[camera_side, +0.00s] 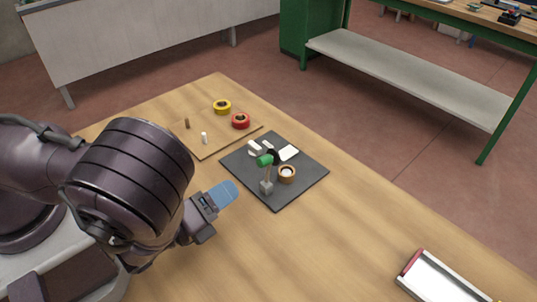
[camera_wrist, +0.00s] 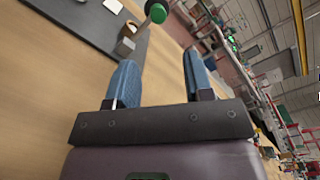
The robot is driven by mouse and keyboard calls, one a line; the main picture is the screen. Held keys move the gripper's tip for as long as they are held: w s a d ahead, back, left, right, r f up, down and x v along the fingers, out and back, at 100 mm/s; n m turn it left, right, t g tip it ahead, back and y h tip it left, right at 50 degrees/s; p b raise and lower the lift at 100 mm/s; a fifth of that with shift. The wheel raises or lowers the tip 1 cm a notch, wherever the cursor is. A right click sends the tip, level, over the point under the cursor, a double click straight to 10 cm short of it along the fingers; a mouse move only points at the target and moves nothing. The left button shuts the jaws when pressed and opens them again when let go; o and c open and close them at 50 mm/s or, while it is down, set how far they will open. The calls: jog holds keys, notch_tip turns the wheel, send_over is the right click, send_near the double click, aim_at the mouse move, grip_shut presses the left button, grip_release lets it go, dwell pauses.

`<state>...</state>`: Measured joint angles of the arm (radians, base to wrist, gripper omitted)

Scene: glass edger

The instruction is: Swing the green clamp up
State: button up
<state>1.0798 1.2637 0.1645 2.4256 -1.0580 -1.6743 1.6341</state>
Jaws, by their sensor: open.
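The green clamp (camera_side: 265,160) is a green knob on a small grey post, standing on a dark mat (camera_side: 300,184) on the wooden table. My gripper (camera_side: 226,194) has blue fingers and is left of the clamp and the mat's near edge, apart from both. In the wrist view my gripper (camera_wrist: 157,80) is open, with nothing between its fingers.
A copper-coloured ring with a white centre (camera_side: 286,173) and white pieces (camera_side: 288,153) are on the mat beside the clamp. A white tray (camera_side: 436,281) lies at the lower right. The table's front middle is clear.

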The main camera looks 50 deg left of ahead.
aim_at(259, 163)
jog(key=w+m, duration=0.2)
jog(key=w, duration=0.2)
jog(key=w+a+m, duration=0.1)
jog(key=w+m, duration=0.1)
jog(key=w, duration=0.2)
jog(key=w+m, duration=0.2)
jog(key=w, duration=0.3)
jog(key=shift+a+r+y, duration=0.2)
jog(key=shift+a+y, duration=0.1)
